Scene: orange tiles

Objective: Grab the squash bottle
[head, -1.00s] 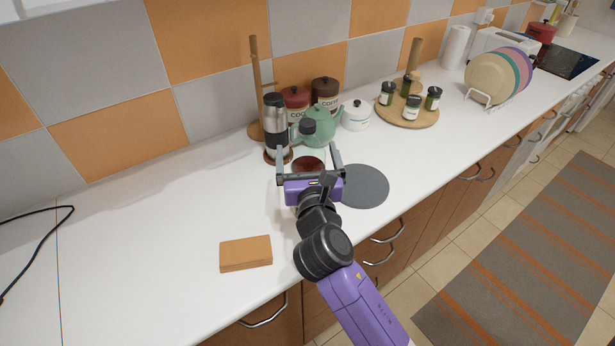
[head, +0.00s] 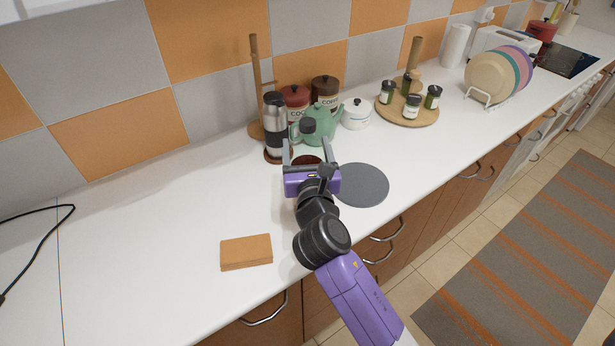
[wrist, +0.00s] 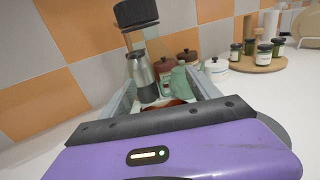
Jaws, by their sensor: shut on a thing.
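The squash bottle is clear, with a dark cap (head: 307,126) and reddish-brown liquid (head: 307,160) low inside. It stands upright on the white counter in front of the green teapot. My gripper (head: 309,150) reaches in from the front, with one finger on each side of the bottle, and is shut on it. In the wrist view, the bottle's black cap (wrist: 136,13) rises above the fingers and its clear body shows the things behind. The bottle's base is largely hidden by my gripper.
A steel flask (head: 275,135) stands close behind on the left, and the green teapot (head: 320,125) close behind. A grey round mat (head: 362,186) lies to the right, and an orange-brown block (head: 246,252) at front left.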

